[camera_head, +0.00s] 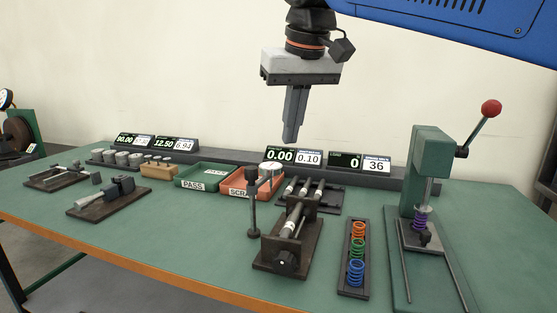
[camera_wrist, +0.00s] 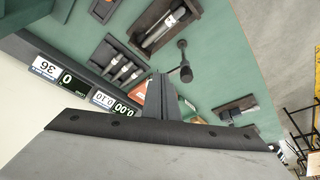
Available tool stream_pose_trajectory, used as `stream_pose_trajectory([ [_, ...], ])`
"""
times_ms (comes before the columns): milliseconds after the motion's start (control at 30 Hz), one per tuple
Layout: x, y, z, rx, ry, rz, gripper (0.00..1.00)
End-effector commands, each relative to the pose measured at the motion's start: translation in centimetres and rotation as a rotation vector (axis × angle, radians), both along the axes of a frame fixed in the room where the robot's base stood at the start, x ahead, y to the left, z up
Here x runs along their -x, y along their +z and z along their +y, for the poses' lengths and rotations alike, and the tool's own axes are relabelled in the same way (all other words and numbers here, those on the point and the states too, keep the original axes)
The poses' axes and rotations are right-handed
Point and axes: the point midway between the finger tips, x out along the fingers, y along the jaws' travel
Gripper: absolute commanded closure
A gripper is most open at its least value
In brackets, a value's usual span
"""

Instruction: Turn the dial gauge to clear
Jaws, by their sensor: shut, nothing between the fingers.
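A small dark stand (camera_head: 253,205) with an upright post and a dark head stands beside the shaft fixture (camera_head: 287,252). I take it to be the dial gauge's stand. A pale round piece (camera_head: 270,168) shows just behind its head; I cannot tell whether it is the gauge's face. The stand also shows in the wrist view (camera_wrist: 185,68). A readout display (camera_head: 280,156) at the back shows 0.00, with a 0.10 card beside it. My gripper (camera_head: 291,138) is shut and empty, pointing down in the air above the displays; its fingers show in the wrist view (camera_wrist: 158,95).
A green PASS tray (camera_head: 205,178) and an orange SCRAP tray (camera_head: 232,182) lie left of the stand. A spring tray (camera_head: 353,290) and a green lever press (camera_head: 432,155) stand to the right.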

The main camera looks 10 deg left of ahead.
Motion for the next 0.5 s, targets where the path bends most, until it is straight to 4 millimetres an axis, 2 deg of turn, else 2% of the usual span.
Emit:
stream_pose_trajectory([
  [167,-0.2,-1.0,0.3,-0.005,-0.003,0.009,1.0],
  [500,-1.9,-6.2,1.2,-0.003,-0.003,0.008,1.0],
])
